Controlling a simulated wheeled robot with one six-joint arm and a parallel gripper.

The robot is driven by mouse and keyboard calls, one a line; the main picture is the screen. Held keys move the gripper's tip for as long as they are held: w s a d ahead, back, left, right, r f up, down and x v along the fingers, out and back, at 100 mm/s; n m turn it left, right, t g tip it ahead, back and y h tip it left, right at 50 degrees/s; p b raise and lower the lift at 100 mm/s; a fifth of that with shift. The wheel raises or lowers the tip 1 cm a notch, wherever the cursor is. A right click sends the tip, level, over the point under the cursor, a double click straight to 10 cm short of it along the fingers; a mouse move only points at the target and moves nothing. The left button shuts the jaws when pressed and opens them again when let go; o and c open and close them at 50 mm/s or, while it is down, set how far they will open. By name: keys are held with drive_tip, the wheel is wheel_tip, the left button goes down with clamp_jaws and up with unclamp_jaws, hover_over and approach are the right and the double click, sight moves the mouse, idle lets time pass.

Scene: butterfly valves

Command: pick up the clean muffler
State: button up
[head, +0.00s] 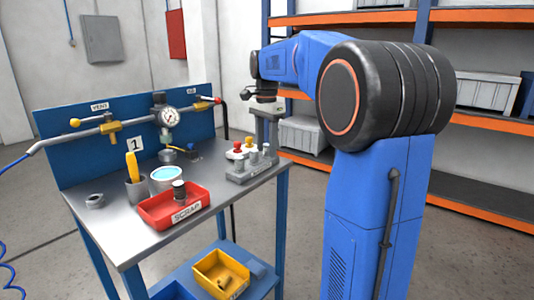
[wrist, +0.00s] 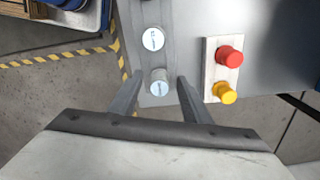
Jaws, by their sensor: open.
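A grey rack (head: 238,178) on the right end of the bench holds several short grey cylinders, seemingly the mufflers (head: 253,159). In the wrist view, two round pale tops with small markings show on the rack: a farther muffler (wrist: 153,39) and a nearer muffler (wrist: 159,80). My gripper (wrist: 159,80) is open, with one finger on each side of the nearer one and nothing visibly gripped. In the head view my gripper (head: 266,133) points down at the rack's far end. The markings are too small to read.
A white block with red and yellow knobs (wrist: 222,70) stands close to the right of the rack.

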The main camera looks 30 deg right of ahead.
drive_tip(key=shift+f, duration=0.1)
drive_tip(key=c, duration=1.1)
drive_tip(key=shift+o, duration=0.2)
